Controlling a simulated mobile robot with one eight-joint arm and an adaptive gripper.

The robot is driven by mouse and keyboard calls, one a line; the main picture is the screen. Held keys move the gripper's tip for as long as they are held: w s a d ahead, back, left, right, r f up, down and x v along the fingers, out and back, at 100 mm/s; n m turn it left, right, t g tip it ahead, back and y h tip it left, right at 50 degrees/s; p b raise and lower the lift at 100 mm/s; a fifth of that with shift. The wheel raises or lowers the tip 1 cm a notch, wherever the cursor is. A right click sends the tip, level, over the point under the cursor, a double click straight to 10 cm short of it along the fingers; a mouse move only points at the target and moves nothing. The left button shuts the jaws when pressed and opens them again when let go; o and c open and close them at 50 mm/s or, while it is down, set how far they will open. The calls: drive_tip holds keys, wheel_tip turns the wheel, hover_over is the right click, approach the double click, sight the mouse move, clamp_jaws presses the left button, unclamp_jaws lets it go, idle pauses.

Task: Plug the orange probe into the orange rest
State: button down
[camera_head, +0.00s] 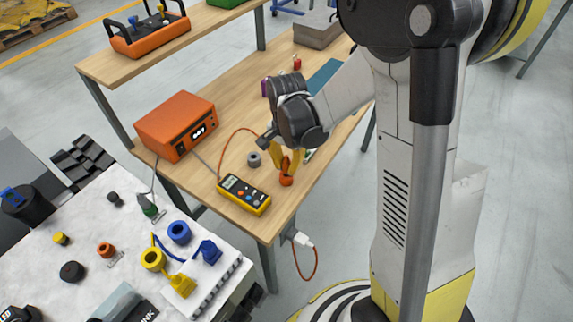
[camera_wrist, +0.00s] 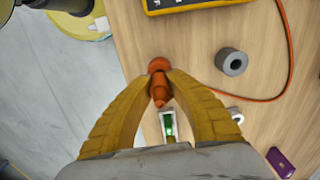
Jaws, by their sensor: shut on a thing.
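My gripper (camera_head: 290,164) is over the near end of the wooden bench, fingers pointing down. In the wrist view its two yellow fingers (camera_wrist: 160,88) are closed on the orange probe (camera_wrist: 159,93). The probe's rounded orange end (camera_wrist: 158,65) shows past the fingertips, and in the head view it shows just below them (camera_head: 286,181). I cannot tell whether it touches the bench. A short orange socket with a dark opening (camera_head: 106,249), seemingly the orange rest, stands on the white table at the lower left, well away from my gripper. It is not in the wrist view.
A yellow multimeter (camera_head: 244,195) and a grey ring (camera_head: 254,160) lie beside my gripper. An orange instrument box (camera_head: 176,126) stands farther left. An orange cable (camera_wrist: 286,50) crosses the bench. Blue and yellow rings (camera_head: 179,232) and a green-topped piece (camera_head: 149,209) crowd the white table.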

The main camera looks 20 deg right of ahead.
sight(287, 156)
drive_tip(key=shift+f+b, duration=0.7)
drive_tip(key=shift+f, duration=0.2)
drive_tip(key=c, duration=1.3)
unclamp_jaws()
drive_tip(key=shift+r, duration=0.15)
wheel_tip(287, 156, up, 12)
drive_tip(key=shift+f, duration=0.1)
drive_tip(key=s+r+n+t, duration=0.6)
drive_tip(key=s+n, duration=0.4)
drive_tip(key=s, duration=0.2)
drive_tip(key=shift+s+r+t, duration=0.35)
drive_tip(key=shift+t, duration=0.25)
